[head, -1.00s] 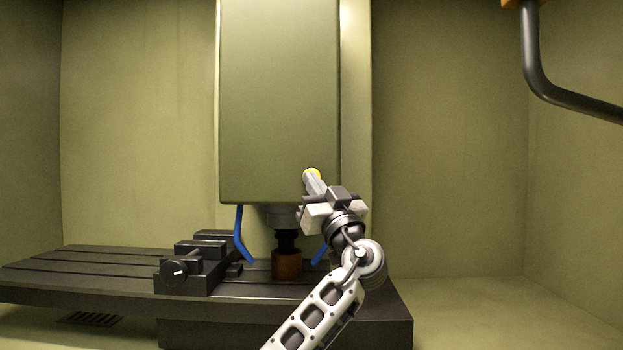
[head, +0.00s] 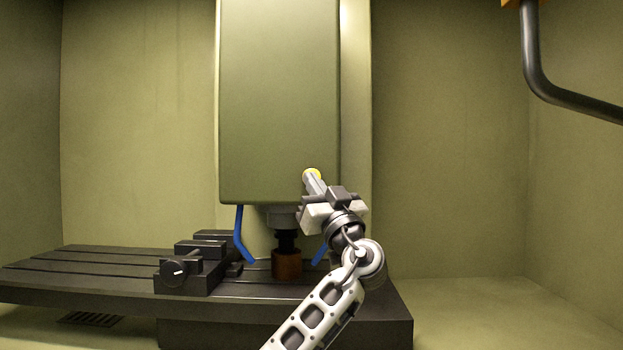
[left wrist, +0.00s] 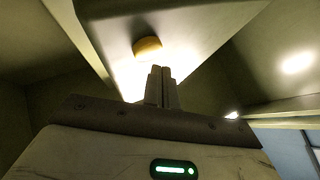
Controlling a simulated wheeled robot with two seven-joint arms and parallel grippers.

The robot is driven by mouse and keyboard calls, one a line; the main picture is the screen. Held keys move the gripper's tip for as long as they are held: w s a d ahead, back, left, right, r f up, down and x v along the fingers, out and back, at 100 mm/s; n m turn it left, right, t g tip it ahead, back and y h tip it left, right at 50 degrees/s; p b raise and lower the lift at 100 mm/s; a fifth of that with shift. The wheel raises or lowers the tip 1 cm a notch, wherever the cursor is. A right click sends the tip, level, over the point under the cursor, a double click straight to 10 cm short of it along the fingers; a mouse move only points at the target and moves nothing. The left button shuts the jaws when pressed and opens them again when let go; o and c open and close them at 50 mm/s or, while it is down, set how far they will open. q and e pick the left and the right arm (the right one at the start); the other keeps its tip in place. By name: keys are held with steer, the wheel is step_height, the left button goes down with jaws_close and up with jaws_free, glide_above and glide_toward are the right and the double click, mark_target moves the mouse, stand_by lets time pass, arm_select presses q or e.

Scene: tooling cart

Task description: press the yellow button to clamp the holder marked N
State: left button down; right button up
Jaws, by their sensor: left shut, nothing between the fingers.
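The yellow button (head: 313,173) is on the lower right front of the green spindle head (head: 278,100). It also shows in the left wrist view (left wrist: 147,46), just beyond my fingertips. My left gripper (head: 312,180) is shut and empty, its fingertips at the button's lower edge in the head view. I cannot tell if they touch it. The holder, a brown cylinder (head: 287,264) with a dark upper part, sits under the spindle nose (head: 283,216). No letter N is legible on it. My right gripper is not in view.
A dark vise (head: 190,270) stands on the slotted table (head: 90,272) to the left. Blue nozzles (head: 241,235) hang either side of the spindle. A dark bent pipe (head: 545,85) is at the upper right. The right side of the enclosure is open floor.

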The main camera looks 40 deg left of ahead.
arm_select(q)
steer(key=shift+w+a+b, duration=0.3)
steer(key=shift+w+b, duration=0.05)
steer(key=shift+b, duration=0.2)
steer(key=shift+w+a+b, duration=0.3)
steer(key=shift+w, duration=0.05)
stand_by(0.8)
steer(key=shift+s+d+b, duration=0.55)
steer(key=shift+s+b, duration=0.05)
steer(key=shift+s, duration=0.1)
